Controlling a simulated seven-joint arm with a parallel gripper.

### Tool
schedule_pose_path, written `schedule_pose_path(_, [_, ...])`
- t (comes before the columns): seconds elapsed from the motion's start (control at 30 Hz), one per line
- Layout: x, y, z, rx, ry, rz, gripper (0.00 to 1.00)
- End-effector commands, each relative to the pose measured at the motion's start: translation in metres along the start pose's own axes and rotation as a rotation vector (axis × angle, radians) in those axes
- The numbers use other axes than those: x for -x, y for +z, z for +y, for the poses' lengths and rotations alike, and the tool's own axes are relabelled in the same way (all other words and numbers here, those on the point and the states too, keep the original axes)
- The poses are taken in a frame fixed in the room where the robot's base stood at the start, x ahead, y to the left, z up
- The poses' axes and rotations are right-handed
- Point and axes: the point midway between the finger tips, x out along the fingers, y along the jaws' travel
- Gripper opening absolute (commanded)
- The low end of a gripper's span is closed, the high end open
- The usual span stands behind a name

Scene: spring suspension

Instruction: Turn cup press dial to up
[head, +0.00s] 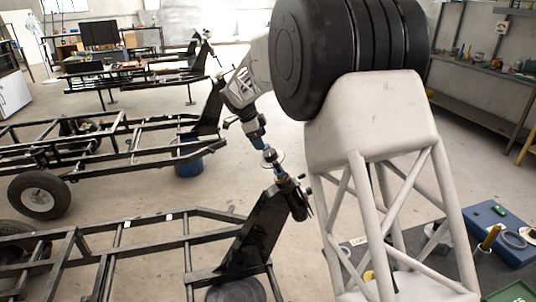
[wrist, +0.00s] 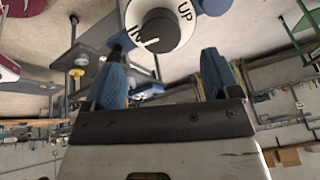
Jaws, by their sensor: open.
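The cup press dial (wrist: 160,32) shows at the top of the wrist view as a black knob on a white ring. "UP" is printed at the ring's upper right; part of another word shows at its left. A white mark on the knob points to the lower left, away from "UP". My gripper (wrist: 164,62) is open, its two blue fingers on either side below the dial, with nothing between them. In the head view my gripper (head: 259,142) is just above the dial's white disc (head: 274,158). Whether the fingers touch the knob cannot be told.
The dial sits atop a black upright (head: 255,232) on a dark metal frame (head: 130,236). Another frame with a wheel (head: 40,196) stands behind. A blue bin (head: 188,160) is on the floor. A blue tray (head: 490,225) with parts lies at the right.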

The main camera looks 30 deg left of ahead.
Motion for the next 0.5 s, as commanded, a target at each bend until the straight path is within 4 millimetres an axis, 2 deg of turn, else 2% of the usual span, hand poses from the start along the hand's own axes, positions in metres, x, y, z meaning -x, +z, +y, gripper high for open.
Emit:
schedule_pose_path(0.33, [-0.0011,-0.0003,0.0002,0.001,0.000,0.000,0.82])
schedule_pose_path(0.5, [-0.0083,-0.0003,0.0004,0.001,0.001,0.000,0.82])
